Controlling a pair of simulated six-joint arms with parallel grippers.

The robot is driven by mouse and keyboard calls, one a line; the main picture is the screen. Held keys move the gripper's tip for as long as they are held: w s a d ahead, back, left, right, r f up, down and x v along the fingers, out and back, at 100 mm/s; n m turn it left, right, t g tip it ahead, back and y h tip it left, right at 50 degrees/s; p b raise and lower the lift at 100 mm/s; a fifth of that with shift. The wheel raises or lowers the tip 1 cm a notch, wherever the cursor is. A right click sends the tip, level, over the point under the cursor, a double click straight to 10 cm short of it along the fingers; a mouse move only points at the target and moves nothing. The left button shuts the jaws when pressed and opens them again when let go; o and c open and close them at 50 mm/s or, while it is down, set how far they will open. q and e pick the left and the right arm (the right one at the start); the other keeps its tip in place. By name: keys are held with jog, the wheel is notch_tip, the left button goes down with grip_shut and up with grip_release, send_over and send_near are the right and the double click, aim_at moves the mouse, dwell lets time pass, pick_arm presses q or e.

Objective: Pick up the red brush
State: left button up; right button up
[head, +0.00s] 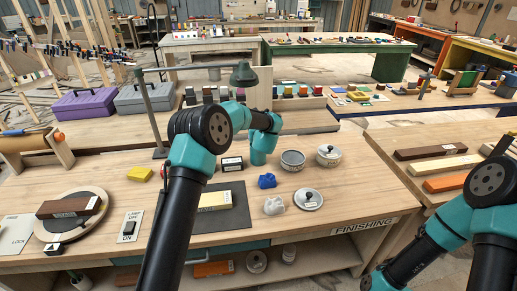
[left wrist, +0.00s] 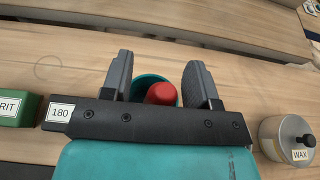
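In the left wrist view, a red rounded end (left wrist: 161,93), which I take for the red brush, shows between the fingers of my left gripper (left wrist: 162,82). A teal round rim (left wrist: 140,84) is around it, perhaps a cup; the rest of the brush is hidden. The fingers are apart, one on either side, with gaps to the red end. I cannot tell how far beyond the fingertips it lies. In the head view my left wrist hangs over the bench; its fingers and the brush cannot be made out there. My right arm is at the lower right, its gripper out of frame.
A lidded wax tin (left wrist: 290,140) stands right of the left gripper and a green block (left wrist: 18,108) left of it. Near the wrist are a grey tin (head: 293,160), a blue lump (head: 267,181) and a white lump (head: 274,206). A lamp (head: 244,75) rises behind.

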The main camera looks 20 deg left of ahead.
pick_arm(q)
jog(key=c, duration=1)
jog(key=shift+o, duration=0.2)
jog(key=shift+r, duration=0.1)
notch_tip(320, 180, up, 18)
jog(key=shift+f, duration=0.2)
dwell(0.3)
